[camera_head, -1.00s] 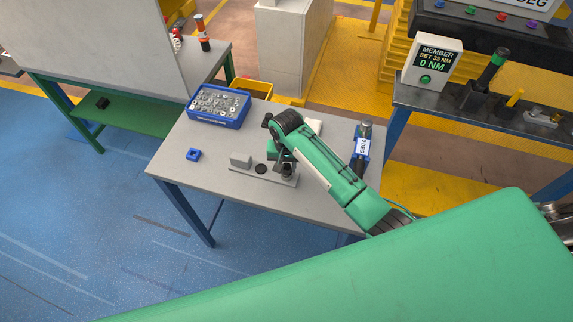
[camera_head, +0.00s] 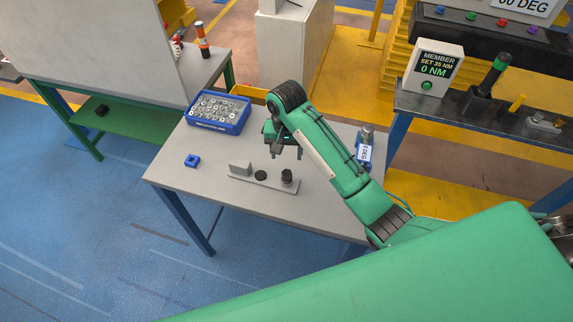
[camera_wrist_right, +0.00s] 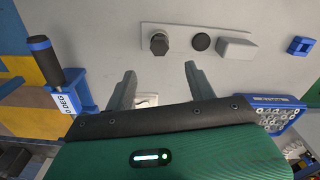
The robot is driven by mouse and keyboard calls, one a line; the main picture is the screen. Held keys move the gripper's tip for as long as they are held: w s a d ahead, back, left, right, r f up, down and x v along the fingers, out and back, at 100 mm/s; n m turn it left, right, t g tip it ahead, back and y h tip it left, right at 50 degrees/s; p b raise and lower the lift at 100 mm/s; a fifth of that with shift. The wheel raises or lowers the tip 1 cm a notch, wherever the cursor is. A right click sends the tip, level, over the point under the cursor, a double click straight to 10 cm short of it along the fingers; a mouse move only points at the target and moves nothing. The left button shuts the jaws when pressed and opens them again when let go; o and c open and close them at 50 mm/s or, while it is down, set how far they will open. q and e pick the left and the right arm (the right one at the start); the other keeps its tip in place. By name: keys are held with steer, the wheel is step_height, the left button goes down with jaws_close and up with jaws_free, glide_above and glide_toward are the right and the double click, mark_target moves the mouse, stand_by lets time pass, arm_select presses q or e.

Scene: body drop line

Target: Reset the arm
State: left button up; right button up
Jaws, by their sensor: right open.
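My right gripper (camera_head: 286,152) hangs above the grey table (camera_head: 215,182), with its fingers apart and nothing between them. In the wrist view the open right gripper (camera_wrist_right: 162,82) shows two grey fingers. A grey plate (camera_head: 262,184) lies on the table, in front of the gripper and apart from it. It carries a grey block (camera_head: 240,169), a flat black disc (camera_head: 260,175) and a dark hex-headed bolt (camera_head: 287,177). The bolt also shows in the wrist view (camera_wrist_right: 159,43). My left gripper is out of view.
A blue tray (camera_head: 219,111) of metal parts stands at the table's back left. A small blue block (camera_head: 192,160) lies near the left edge. A blue-and-black tool (camera_head: 365,144) with a label stands at the right.

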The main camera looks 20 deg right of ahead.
steer(key=shift+r+p, duration=0.75)
steer(key=shift+r, duration=1.1)
steer(key=shift+f, duration=0.1)
steer(key=s+f+n+t+y, duration=0.1)
steer(key=s+f+n, duration=0.15)
steer(key=s, duration=0.55)
steer(key=s+f+n+t, duration=0.1)
steer(key=s+f, duration=0.3)
steer(key=s, duration=0.4)
steer(key=s+d+r+n+t, duration=0.1)
steer(key=s+d, duration=0.2)
steer(key=s, duration=0.4)
steer(key=s+d+r+n+t, duration=0.1)
steer(key=s+d+r+n, duration=0.1)
steer(key=s+d, duration=0.35)
step_height(320, 180, down, 38)
steer(key=s+a+g+b, duration=0.2)
steer(key=b, duration=0.5)
steer(key=s+d+f+b, duration=0.1)
steer(key=s+f+b, duration=0.1)
steer(key=s+f, duration=0.7)
steer(key=s+d+f+g+h+b, duration=0.1)
steer(key=s+d+f+b, duration=0.1)
steer(key=s+f, duration=0.7)
step_height(320, 180, down, 8)
steer(key=shift+s+d+r+b, duration=0.2)
steer(key=shift+s+b, duration=0.2)
steer(key=shift+b, duration=0.3)
